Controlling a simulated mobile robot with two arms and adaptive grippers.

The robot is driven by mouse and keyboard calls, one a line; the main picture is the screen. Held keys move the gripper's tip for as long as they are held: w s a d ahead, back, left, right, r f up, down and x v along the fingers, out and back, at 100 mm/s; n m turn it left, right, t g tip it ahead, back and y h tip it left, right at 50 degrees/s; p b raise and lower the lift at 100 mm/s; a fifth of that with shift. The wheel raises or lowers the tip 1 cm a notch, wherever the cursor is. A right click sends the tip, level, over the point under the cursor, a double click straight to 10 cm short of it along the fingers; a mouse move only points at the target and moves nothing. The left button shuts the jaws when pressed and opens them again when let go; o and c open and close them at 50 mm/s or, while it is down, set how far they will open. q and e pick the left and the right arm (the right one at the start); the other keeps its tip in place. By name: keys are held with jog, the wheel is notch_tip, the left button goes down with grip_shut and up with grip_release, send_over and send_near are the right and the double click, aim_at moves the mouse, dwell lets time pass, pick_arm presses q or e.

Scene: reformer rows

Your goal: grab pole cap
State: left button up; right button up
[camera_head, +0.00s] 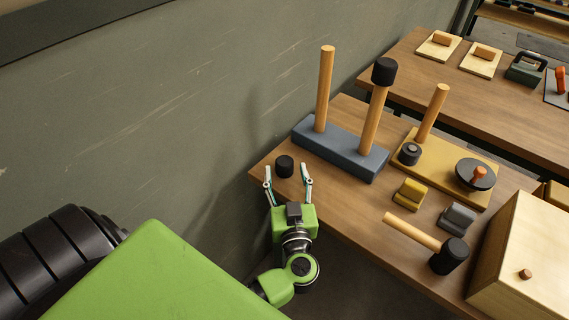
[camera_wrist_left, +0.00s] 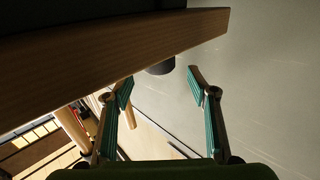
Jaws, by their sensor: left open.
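A black cylindrical pole cap (camera_head: 285,166) stands on the wooden table near its left end. Another black cap (camera_head: 384,71) sits on top of one wooden pole of the blue-grey base (camera_head: 340,148); the other pole (camera_head: 325,85) is bare. My left gripper (camera_head: 288,174) is open and empty, its fingers pointing toward the cap on the table. In the left wrist view, that cap (camera_wrist_left: 160,68) shows partly beyond and between the open fingertips (camera_wrist_left: 158,82), by the table edge. Contact cannot be told. My right gripper is not in view.
A yellow board (camera_head: 450,165) with a pole and a dark disc stands right of the base. A mallet (camera_head: 447,256), a yellow block (camera_head: 409,193), a grey block (camera_head: 457,217) and a wooden box (camera_head: 525,262) lie nearer. The wall (camera_head: 150,130) is close on the left.

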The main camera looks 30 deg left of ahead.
aim_at(285, 160)
pick_arm(q)
jog(key=x, duration=0.4)
jog(key=shift+w+a+f, duration=0.1)
jog(key=shift+w+a, duration=0.1)
jog(key=shift+w, duration=0.1)
jog(key=shift+w+a, duration=0.15)
jog(key=c, duration=1.2)
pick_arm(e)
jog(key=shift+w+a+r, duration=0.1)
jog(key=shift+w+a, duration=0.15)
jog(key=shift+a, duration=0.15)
